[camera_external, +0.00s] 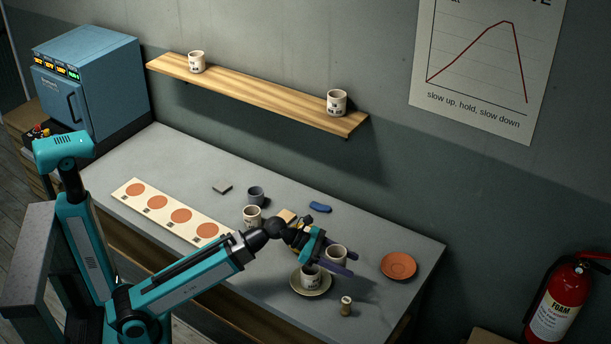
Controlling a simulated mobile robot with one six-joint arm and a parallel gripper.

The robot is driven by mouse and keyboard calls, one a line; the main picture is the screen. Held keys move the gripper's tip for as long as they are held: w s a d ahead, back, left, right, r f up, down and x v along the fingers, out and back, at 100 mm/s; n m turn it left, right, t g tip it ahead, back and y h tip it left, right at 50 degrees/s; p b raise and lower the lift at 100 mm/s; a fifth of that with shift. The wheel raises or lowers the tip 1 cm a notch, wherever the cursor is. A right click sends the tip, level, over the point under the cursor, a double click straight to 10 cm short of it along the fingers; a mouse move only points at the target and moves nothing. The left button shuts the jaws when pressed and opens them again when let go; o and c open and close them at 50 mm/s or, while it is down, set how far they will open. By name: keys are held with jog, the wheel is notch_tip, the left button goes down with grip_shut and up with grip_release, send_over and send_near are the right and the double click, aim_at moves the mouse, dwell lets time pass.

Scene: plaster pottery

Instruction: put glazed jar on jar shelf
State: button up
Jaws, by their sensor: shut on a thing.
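The jar shelf (262,93) is a striped wooden board on the back wall. One cream jar with dark marks (196,62) stands near its left end and another (336,103) near its right end. My gripper (342,262) is low over the right half of the worktop, its dark fingers shut on a cream jar (336,253). The fingers partly hide this jar, and its base is hidden. Another cream jar with dark marks (310,275) stands on a saucer (313,294) just in front of the gripper. A third cream jar (252,216) stands left of my wrist.
A board with orange discs (168,211) lies on the left of the grey worktop (180,157). A grey cup (256,195), a blue item (320,207), an orange dish (398,265) and a small cork-like piece (346,306) stand around. The shelf's middle is free.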

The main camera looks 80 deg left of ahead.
jog(key=s+a+r+p, duration=0.4)
jog(key=a+r+p, duration=0.3)
jog(key=a+r, duration=0.95)
jog(key=s+a+r+p, duration=0.4)
jog(key=a+r+p, duration=0.4)
jog(key=a+r, duration=0.8)
jog(key=s+a+r+n+y+p, duration=0.2)
jog(key=s+a, duration=0.4)
jog(key=a, duration=0.4)
jog(key=shift+s+a+r+t+p, duration=0.15)
jog(key=shift+s+r+t+p, duration=0.2)
jog(key=shift+r+p, duration=0.3)
jog(key=shift+w, duration=0.15)
jog(key=p, duration=0.3)
send_over(307, 106)
jog(key=shift+s+f, duration=0.35)
jog(key=shift+f, duration=0.3)
jog(key=shift+w+f, duration=0.1)
jog(key=shift+w, duration=0.15)
